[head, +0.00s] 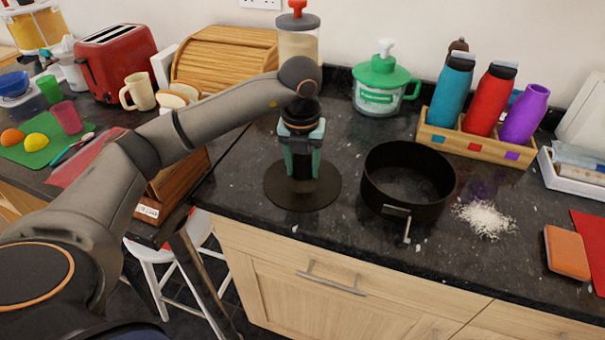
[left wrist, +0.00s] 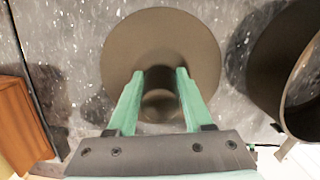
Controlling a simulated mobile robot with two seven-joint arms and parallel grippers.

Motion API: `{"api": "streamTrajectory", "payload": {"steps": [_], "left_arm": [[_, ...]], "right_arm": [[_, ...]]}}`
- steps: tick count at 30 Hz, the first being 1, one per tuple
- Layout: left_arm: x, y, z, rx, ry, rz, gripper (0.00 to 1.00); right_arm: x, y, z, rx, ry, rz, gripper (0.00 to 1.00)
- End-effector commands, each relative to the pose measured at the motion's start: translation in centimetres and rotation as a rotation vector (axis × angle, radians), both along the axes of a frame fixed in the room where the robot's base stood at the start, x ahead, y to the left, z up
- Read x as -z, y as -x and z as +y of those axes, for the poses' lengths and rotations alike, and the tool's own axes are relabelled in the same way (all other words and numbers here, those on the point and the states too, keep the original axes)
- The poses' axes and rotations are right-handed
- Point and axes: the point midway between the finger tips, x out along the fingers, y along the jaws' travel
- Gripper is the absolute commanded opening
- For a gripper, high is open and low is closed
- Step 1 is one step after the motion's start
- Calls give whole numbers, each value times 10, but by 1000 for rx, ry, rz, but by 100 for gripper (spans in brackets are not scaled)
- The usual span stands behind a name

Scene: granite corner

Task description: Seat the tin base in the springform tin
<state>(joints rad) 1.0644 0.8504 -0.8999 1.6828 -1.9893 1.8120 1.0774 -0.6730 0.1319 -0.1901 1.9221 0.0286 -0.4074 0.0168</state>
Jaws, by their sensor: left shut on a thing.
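The tin base (head: 281,194) is a flat, dark round disc near the counter's front edge. It also shows in the left wrist view (left wrist: 160,38), with a dark upright knob at its middle between my fingers. My left gripper (head: 302,172) points straight down and is shut on this knob. The disc looks level; whether it touches the counter or hangs just above it, I cannot tell. The springform tin (head: 430,208) stands upright to the right of the base, apart from it, open at the top, its latch facing front. Its inside looks empty. My right gripper is out of view.
White grains (head: 484,218) lie right of the tin. Behind stand a green-lidded jar (head: 382,88), a wooden holder (head: 475,147) with bottles, and a bread box (head: 222,57). An orange block (head: 567,253) lies at the right. A gap splits the counter left of the base.

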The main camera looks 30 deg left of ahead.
Motion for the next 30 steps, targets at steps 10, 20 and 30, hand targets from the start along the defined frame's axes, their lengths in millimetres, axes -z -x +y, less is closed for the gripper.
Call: {"api": "streamTrajectory", "payload": {"steps": [10,20,30], "left_arm": [[-1,0,0,0,0,-1,0],[-8,-1,0,-1,0,-5,0],[-68,24,-16,6,1,-9,0]], "right_arm": [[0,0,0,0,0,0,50],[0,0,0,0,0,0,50],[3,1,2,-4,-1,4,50]]}}
